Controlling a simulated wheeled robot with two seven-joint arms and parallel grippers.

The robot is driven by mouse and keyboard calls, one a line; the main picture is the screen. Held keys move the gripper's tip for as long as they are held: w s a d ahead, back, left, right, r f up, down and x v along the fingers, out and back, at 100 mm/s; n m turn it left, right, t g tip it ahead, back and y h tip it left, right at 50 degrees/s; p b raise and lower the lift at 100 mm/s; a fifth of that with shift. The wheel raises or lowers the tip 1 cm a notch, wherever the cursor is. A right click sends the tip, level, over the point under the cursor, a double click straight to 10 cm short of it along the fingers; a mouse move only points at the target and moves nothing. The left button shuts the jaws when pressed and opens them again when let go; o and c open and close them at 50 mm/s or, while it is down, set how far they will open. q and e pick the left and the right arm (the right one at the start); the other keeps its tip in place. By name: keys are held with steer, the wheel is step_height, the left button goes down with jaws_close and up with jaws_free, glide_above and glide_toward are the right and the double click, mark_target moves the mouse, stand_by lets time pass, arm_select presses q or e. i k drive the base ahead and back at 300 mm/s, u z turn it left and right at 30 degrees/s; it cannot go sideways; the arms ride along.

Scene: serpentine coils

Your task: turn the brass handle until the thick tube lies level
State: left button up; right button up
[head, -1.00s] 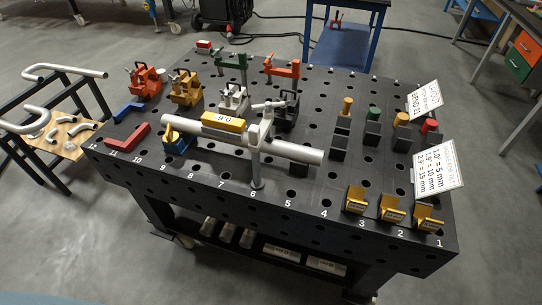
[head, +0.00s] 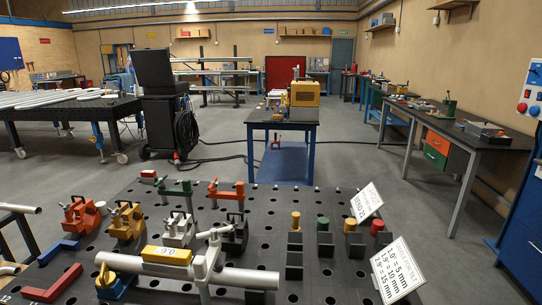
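The thick grey tube (head: 215,276) lies across the near part of the black perforated table (head: 330,265), at the bottom of the head view. Its left end sits higher in the picture than its right end. A yellow box (head: 166,256) with a small white readout sits on top of the tube; I cannot read the digits surely. A blue block with a yellow, brass-like part (head: 107,278) stands in front of the tube's left end; I cannot tell whether this is the brass handle. The tube's lower supports are cut off by the frame. Neither gripper is in view.
Red, orange, grey and black clamps (head: 80,215) stand at the table's left and middle. Several coloured pegs on black blocks (head: 324,233) stand at the right, beside white sign plates (head: 396,270). A blue-legged table (head: 282,123) and a welding machine (head: 160,85) stand beyond.

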mark_target(106, 279)
steer(key=u, duration=0.85)
steer(key=k, duration=0.3)
steer(key=u, duration=1.05)
steer(key=i, duration=0.6)
steer(key=z, duration=1.9)
